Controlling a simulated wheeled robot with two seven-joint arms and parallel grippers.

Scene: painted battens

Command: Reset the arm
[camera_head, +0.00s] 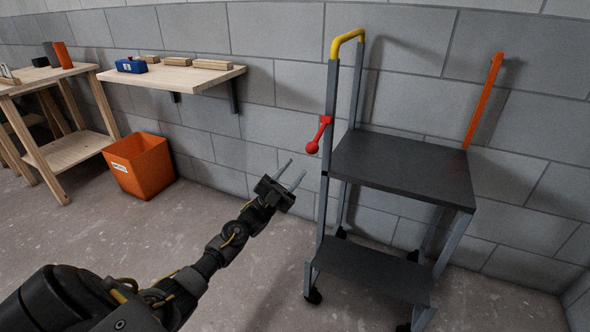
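My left arm reaches in from the lower left of the head view. Its gripper (291,174) is in mid-air, pointing up and away, in front of the block wall and left of the dark trolley. Its two thin grey fingers stand apart with nothing between them, so it is open and empty. My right arm and gripper are not in view.
A dark two-level wheeled trolley (400,167) stands at right, with a yellow handle (345,42) and a red lever (318,136). An orange batten (484,100) rises behind it. An orange bin (142,166), wall shelf (172,79) and wooden bench (72,154) are left.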

